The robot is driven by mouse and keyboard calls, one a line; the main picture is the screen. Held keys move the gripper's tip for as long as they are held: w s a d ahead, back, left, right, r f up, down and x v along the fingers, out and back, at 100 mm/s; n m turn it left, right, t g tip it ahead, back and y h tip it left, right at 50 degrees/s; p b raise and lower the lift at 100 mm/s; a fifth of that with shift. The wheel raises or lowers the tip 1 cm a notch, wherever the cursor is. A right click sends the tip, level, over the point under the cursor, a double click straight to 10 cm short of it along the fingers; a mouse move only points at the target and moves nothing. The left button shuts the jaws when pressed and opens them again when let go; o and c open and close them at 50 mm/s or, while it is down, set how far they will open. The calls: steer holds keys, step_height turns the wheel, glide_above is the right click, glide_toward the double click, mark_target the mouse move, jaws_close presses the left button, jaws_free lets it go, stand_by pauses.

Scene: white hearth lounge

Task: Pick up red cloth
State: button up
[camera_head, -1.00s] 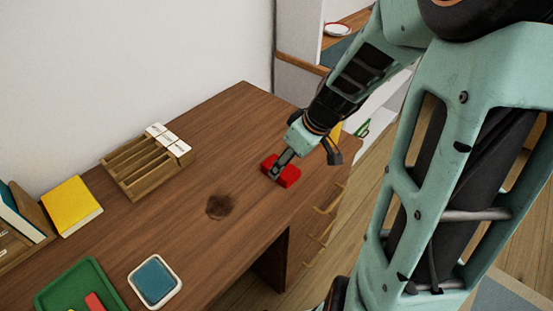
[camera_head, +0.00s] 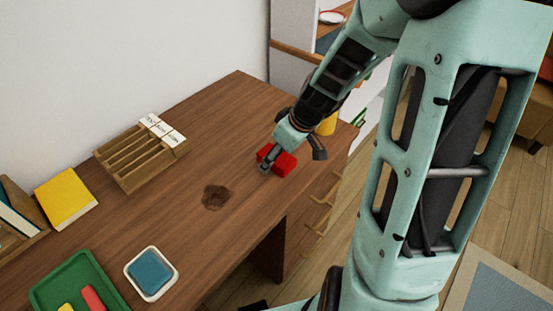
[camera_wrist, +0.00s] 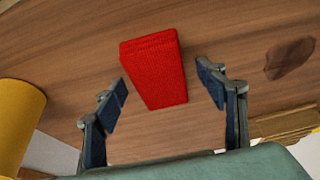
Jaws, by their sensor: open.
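The red cloth (camera_head: 284,163) is a folded block lying on the brown desk near its far right end. In the wrist view the cloth (camera_wrist: 155,72) is whole in sight, with its near end between the two fingers. My gripper (camera_wrist: 163,90) is open, with one finger on each side of the cloth and a gap on both sides. In the head view my gripper (camera_head: 285,165) is over the cloth and hides part of it. The exact height above the desk is hard to tell.
A dark stain (camera_head: 214,197) marks the desk (camera_head: 225,120). A yellow cylinder (camera_head: 328,124) stands behind my gripper. A wooden slotted rack (camera_head: 135,160), a yellow book (camera_head: 66,194), a green tray (camera_head: 50,287) and a blue-filled white dish (camera_head: 151,273) are left. The desk between is clear.

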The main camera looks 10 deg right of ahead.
steer(key=shift+f+b, duration=0.2)
steer(key=shift+b, duration=0.15)
stand_by(0.4)
steer(key=c, duration=1.2)
